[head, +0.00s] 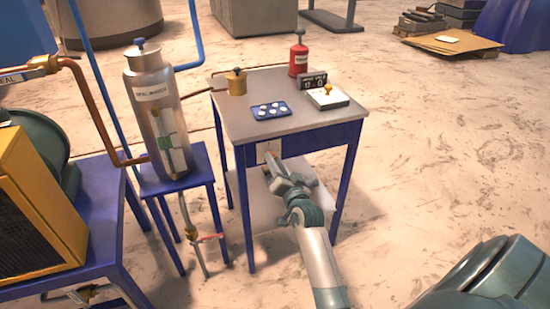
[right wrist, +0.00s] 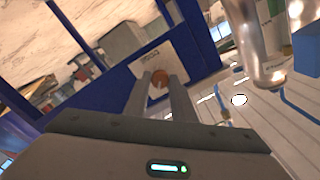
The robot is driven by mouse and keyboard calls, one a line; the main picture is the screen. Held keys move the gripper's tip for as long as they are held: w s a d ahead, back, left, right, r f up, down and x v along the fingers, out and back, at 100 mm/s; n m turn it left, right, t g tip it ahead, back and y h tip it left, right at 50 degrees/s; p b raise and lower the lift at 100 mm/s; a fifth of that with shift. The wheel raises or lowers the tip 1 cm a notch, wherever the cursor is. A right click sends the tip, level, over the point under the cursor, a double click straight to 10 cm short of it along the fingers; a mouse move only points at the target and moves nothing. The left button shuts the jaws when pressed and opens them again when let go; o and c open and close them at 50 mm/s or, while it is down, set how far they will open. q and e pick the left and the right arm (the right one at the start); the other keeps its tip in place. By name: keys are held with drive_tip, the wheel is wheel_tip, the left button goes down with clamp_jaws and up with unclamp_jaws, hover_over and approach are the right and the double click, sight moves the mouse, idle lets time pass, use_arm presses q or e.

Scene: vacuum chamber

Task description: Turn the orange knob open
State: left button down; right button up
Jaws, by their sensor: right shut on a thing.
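The orange knob (right wrist: 158,84) sits on a white panel (right wrist: 163,57) on the blue front of the small table. In the right wrist view, the two fingers of my right gripper stand on either side of the knob, shut on it. In the head view, my right gripper (head: 269,160) reaches up to the table's front, and its fingers largely hide the knob there. The knob's turn angle cannot be read. My left gripper is not in view.
The table's grey top (head: 240,122) carries a blue tray (head: 271,111) with white discs, a brass pot (head: 236,82), a red cylinder (head: 298,60) and a box with a yellow lever (head: 327,98). A steel canister (head: 153,115) stands to the left.

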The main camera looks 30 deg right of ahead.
use_arm(q)
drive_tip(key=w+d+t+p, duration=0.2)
drive_tip(key=p, duration=0.1)
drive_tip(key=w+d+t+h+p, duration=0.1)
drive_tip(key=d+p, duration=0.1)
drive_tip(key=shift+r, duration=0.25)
use_arm(e)
drive_tip(key=m, duration=1)
drive_tip(key=o, duration=1.1)
drive_tip(key=shift+c, duration=0.2)
drive_tip(key=shift+s, duration=0.15)
